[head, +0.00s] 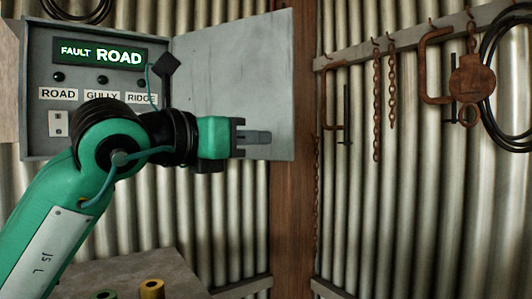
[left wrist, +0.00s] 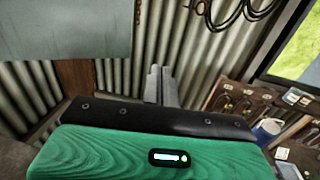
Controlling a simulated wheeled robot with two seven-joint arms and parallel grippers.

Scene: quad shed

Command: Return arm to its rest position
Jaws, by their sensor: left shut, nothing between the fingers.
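My left arm, green with black joints, comes in from the lower left of the head view. Its gripper (head: 258,137) points right, in front of the open grey door of a control box. The fingers are shut with nothing between them. The shut fingers also show in the left wrist view (left wrist: 160,86), beyond the green wrist housing, with corrugated wall behind. My right arm and gripper are not in view.
The grey control box (head: 36,92) shows "FAULT ROAD"; my arm hides part of it. Its door (head: 230,70) hangs open. Chains (head: 377,105) and clamps hang at right. Two rolls (head: 151,289) sit on a bench below. The wrist view shows a cluttered bench with a mug (left wrist: 267,131).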

